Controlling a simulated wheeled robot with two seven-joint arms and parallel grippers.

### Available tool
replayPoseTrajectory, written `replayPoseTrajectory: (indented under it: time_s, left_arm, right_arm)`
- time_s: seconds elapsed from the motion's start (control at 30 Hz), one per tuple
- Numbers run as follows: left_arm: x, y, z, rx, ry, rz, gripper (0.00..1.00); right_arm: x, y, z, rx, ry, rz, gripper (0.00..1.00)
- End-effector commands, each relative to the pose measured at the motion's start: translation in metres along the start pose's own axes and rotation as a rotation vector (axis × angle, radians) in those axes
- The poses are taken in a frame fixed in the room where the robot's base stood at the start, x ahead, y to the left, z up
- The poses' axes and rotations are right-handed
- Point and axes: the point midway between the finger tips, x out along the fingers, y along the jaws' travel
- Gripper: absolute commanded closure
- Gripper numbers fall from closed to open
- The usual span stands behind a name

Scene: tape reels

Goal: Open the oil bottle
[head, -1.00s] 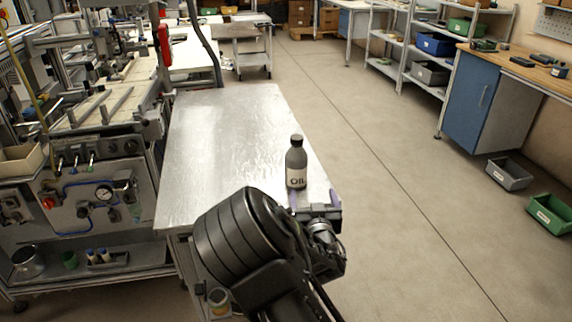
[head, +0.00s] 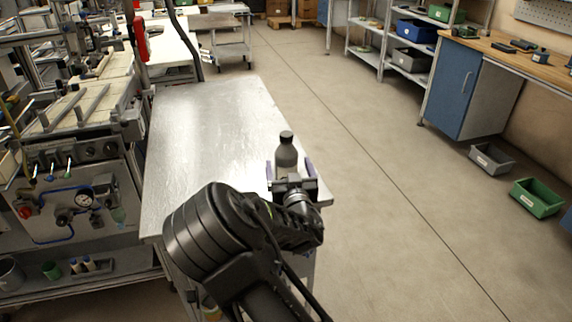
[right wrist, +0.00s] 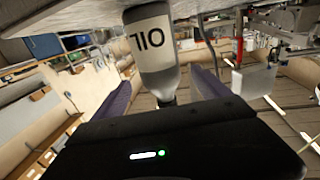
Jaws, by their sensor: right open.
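The oil bottle (head: 286,155) is grey with a dark cap and stands upright on the metal table (head: 205,130), near its right edge. In the right wrist view the bottle (right wrist: 152,48) appears upside down, with its OIL label facing the camera. My right gripper (head: 289,171) is open, with one purple finger on each side of the bottle's body. In the right wrist view the fingers of the right gripper (right wrist: 160,88) show gaps to the bottle. The gripper hides the bottle's lower part in the head view. My left gripper is not in view.
The table top left of and behind the bottle is clear. A machine bench with gauges (head: 75,190) stands close at the left. A blue cabinet (head: 452,88), a grey bin (head: 491,158) and a green bin (head: 538,198) are at the right, across open floor.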

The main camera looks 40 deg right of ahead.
Motion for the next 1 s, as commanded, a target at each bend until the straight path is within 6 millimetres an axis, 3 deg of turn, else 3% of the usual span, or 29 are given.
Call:
replayPoseTrajectory:
  time_s: [0.27,0.67,1.0]
  left_arm:
    - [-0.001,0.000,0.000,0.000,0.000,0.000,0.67]
    - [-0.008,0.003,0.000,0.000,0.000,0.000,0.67]
    - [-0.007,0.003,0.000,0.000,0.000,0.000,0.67]
  right_arm:
    - [0.002,0.000,0.000,-0.001,0.000,0.000,0.14]
    - [0.050,-0.001,0.001,-0.002,0.000,0.000,0.14]
    - [0.052,-0.001,0.002,0.000,0.000,0.000,0.14]
